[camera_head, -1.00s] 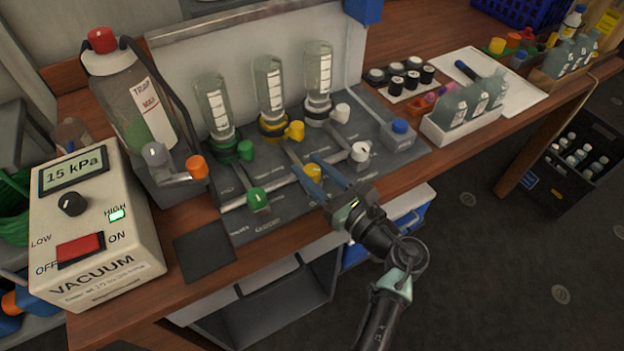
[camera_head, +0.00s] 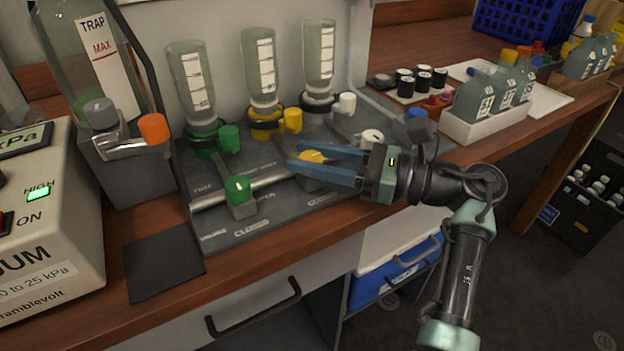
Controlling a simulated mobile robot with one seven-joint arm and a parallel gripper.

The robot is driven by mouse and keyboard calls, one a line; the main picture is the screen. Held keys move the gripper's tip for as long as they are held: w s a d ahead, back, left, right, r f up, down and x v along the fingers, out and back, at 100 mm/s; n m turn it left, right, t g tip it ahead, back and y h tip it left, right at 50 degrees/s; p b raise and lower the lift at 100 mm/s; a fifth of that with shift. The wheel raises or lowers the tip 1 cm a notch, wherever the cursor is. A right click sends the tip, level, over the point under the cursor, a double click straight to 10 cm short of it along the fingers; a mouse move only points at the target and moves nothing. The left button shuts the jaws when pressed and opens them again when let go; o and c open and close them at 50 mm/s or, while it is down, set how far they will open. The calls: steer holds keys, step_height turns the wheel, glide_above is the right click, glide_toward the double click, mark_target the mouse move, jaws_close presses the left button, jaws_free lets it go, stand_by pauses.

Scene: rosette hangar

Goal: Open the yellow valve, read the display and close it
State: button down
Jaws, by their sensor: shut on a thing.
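The yellow valve's knob (camera_head: 313,156) shows in the front row of the grey valve panel, partly hidden by my fingers. My gripper (camera_head: 322,167) reaches in from the right, with its blue fingers shut on this valve. The valve's lever under the fingers is mostly hidden, so its exact angle is hard to tell. The display (camera_head: 22,139) on the vacuum box is cut off at the left edge; only "kPa" is readable. A green "HIGH" light (camera_head: 38,194) is lit on the box.
A green valve (camera_head: 238,189) is left of my gripper and a white valve (camera_head: 371,138) is behind it. Three upturned bottles stand behind, the middle one (camera_head: 259,70) with a yellow collar. A dark mat (camera_head: 163,262) lies at the front left.

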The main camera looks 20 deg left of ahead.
steer(key=shift+r+n+g+b, duration=0.15)
steer(key=shift+n+g+b, duration=0.25)
steer(key=shift+g+b, duration=0.35)
steer(key=shift+c, duration=2.3)
jaws_free()
steer(key=shift+a, duration=0.1)
steer(key=w+d+b, duration=0.1)
steer(key=d, duration=1.2)
steer(key=shift+w, duration=0.35)
